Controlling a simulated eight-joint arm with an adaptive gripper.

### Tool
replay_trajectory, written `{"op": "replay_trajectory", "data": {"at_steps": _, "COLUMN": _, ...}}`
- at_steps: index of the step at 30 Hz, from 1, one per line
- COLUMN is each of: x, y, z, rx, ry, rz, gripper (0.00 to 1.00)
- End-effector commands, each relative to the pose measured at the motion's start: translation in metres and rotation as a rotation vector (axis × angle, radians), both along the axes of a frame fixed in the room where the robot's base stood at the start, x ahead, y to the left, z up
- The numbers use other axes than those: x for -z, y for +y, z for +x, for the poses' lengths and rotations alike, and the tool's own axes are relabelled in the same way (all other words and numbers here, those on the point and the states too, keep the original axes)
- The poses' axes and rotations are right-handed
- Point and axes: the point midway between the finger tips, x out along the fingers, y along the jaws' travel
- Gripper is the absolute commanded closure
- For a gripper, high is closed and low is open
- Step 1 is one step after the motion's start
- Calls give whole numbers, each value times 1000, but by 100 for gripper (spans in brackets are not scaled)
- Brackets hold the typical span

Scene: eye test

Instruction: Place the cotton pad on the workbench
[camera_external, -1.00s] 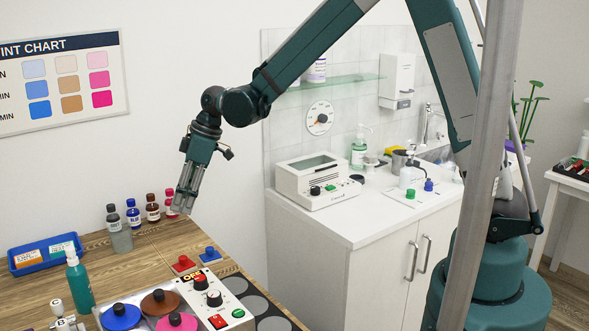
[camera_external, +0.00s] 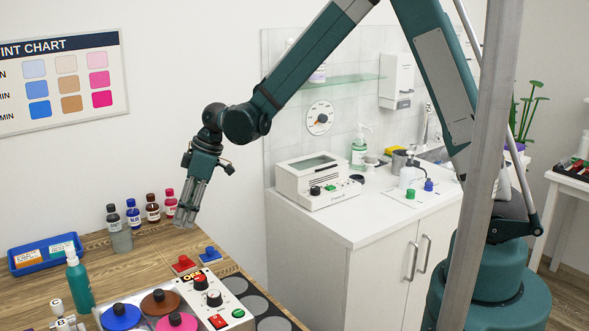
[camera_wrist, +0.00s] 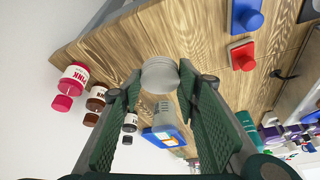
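The cotton pad (camera_wrist: 159,74) is a small, round, off-white piece between my fingertips in the wrist view. My gripper (camera_wrist: 160,78) is closed on it, with a green-padded finger against each side. In the external view my gripper (camera_external: 184,216) points down above the back right part of the wooden workbench (camera_external: 150,262), and the pad is too small to make out clearly there. In the wrist view the workbench (camera_wrist: 205,25) lies beyond the pad, which is held clear of it.
A blue tray (camera_external: 42,262) is further left. Red (camera_external: 183,264) and blue (camera_external: 210,256) button blocks and a control box (camera_external: 208,290) are in front. Bare wood lies between.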

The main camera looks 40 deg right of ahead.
Motion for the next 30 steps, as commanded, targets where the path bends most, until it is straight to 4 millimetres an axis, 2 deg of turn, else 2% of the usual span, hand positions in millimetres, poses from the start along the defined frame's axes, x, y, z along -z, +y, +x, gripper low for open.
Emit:
{"op": "replay_trajectory", "data": {"at_steps": 6, "x": 16, "y": 0, "z": 0, "rx": 0, "ry": 0, "rz": 0, "gripper": 71}}
{"op": "replay_trajectory", "data": {"at_steps": 19, "x": 21, "y": 0, "z": 0, "rx": 0, "ry": 0, "rz": 0, "gripper": 71}}
{"op": "replay_trajectory", "data": {"at_steps": 30, "x": 52, "y": 0, "z": 0, "rx": 0, "ry": 0, "rz": 0, "gripper": 71}}
